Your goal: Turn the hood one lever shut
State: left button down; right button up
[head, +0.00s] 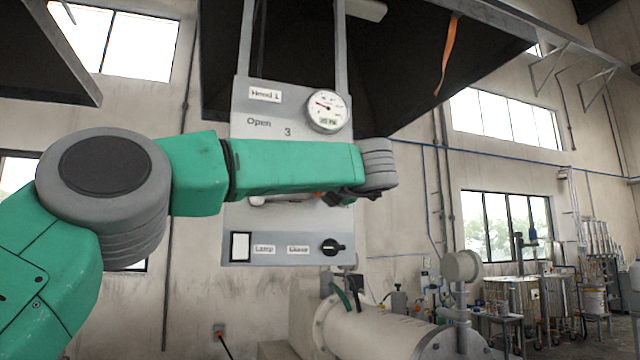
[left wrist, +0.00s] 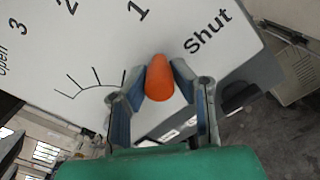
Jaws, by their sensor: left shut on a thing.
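The hood one panel (head: 290,225) is a grey plate hanging below the dark hood, with a "Hood 1" label, "Open" and "3" showing in the head view. My left arm crosses in front and hides most of the lever and the rest of the scale. My left gripper (head: 345,196) is at the panel's right half. In the left wrist view its fingers (left wrist: 163,98) are shut on the orange lever end (left wrist: 160,76), one finger on each side. The panel face there (left wrist: 105,45) reads 3, 2, 1 and "Shut"; the orange end appears nearest "1" and "Shut". My right gripper is out of view.
A round gauge (head: 327,111) sits at the panel's upper right. A black rotary switch (head: 333,246) and a white square button (head: 240,246) are along its lower edge. Steel vessels (head: 515,295) stand at the far right.

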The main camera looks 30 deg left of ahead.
pick_arm(q)
jog(key=shift+w+d+f+m, duration=0.1)
jog(key=shift+f+m, duration=0.9)
jog(key=shift+f, duration=0.3)
jog(key=c, duration=1.3)
grip_release()
jog(key=shift+c, duration=0.2)
jog(key=shift+d, duration=0.1)
jog(key=shift+d+r, duration=0.2)
jog(key=shift+d, duration=0.05)
jog(key=v, duration=1.1)
jog(key=shift+d, duration=0.3)
